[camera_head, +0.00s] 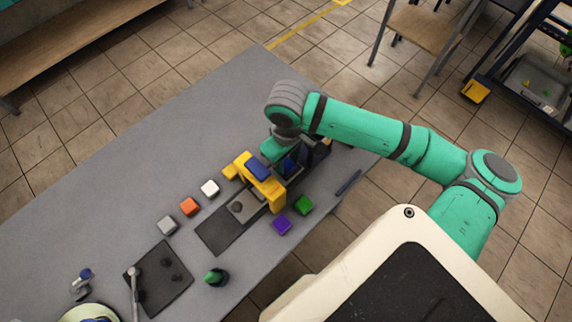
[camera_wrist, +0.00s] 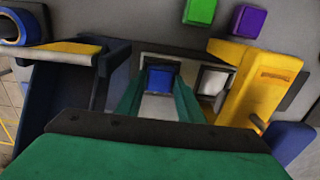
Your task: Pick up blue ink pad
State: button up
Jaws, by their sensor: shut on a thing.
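The blue ink pad (camera_wrist: 160,78) is a small blue block, seen in the wrist view between my gripper's two green fingers. My gripper (camera_wrist: 160,88) is shut on it. In the head view my gripper (camera_head: 289,163) is low over the table, just right of the yellow printing machine (camera_head: 270,188), and my arm hides part of it. I cannot tell whether the pad still touches the table. The machine's yellow side (camera_wrist: 255,85) stands close on the right in the wrist view.
A dark blue and yellow holder (camera_wrist: 70,75) stands close left of my fingers in the wrist view. Green (camera_head: 304,204) and purple (camera_head: 282,225) blocks lie near the table's front edge. White (camera_head: 210,188), orange (camera_head: 189,207) and grey (camera_head: 168,225) blocks lie left. The table's back is clear.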

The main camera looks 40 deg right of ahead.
jog(key=shift+r, duration=0.75)
dwell(0.4)
jog(key=shift+r, duration=3)
